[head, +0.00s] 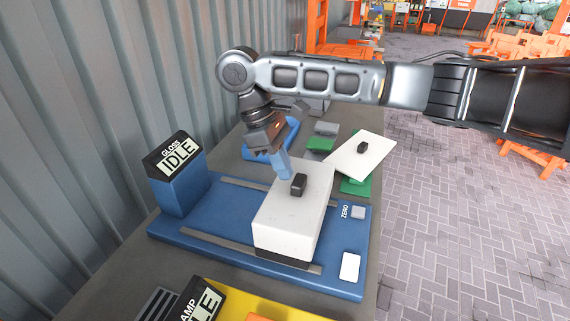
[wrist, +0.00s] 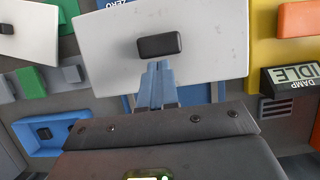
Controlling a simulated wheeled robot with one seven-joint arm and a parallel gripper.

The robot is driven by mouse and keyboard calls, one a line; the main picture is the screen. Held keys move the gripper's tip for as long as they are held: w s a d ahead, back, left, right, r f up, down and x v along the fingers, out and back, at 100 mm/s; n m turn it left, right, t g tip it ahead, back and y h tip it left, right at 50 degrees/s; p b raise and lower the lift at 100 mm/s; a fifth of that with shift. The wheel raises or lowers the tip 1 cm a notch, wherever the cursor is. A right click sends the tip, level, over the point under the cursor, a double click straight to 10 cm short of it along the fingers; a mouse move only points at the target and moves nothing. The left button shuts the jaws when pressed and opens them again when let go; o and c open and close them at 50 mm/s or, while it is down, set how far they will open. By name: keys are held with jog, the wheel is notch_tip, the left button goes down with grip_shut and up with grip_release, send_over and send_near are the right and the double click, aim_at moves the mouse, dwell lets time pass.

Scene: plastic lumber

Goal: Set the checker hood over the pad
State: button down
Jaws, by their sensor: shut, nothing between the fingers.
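A white box-shaped hood (head: 290,222) with a black knob (head: 299,184) on top stands on the blue gloss checker base (head: 205,235), across its grey rails. I take it to be the checker hood; its white top also shows in the wrist view (wrist: 215,40). No pad is visible; whether one lies under the hood is hidden. My gripper (head: 285,168), with blue fingers, is shut and empty. Its tips are above the hood's back part, close behind the knob. In the wrist view my fingertips (wrist: 156,68) sit just below the knob (wrist: 160,45); contact cannot be told.
The checker's display (head: 175,155) reads GLOSS IDLE. A white plate (head: 352,160) with a black knob lies askew over green blocks at the back right. A blue piece (head: 262,150) is behind my gripper. A yellow damp checker (head: 250,312) is at the front. A corrugated wall borders the left.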

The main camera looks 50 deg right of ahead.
jog(key=w+a+r, duration=0.2)
jog(key=w+r, duration=0.4)
jog(key=r, duration=0.3)
jog(key=shift+w+a+r, duration=0.2)
jog(key=shift+w+a, duration=0.1)
jog(key=shift+a, duration=0.05)
jog(key=shift+s, duration=0.1)
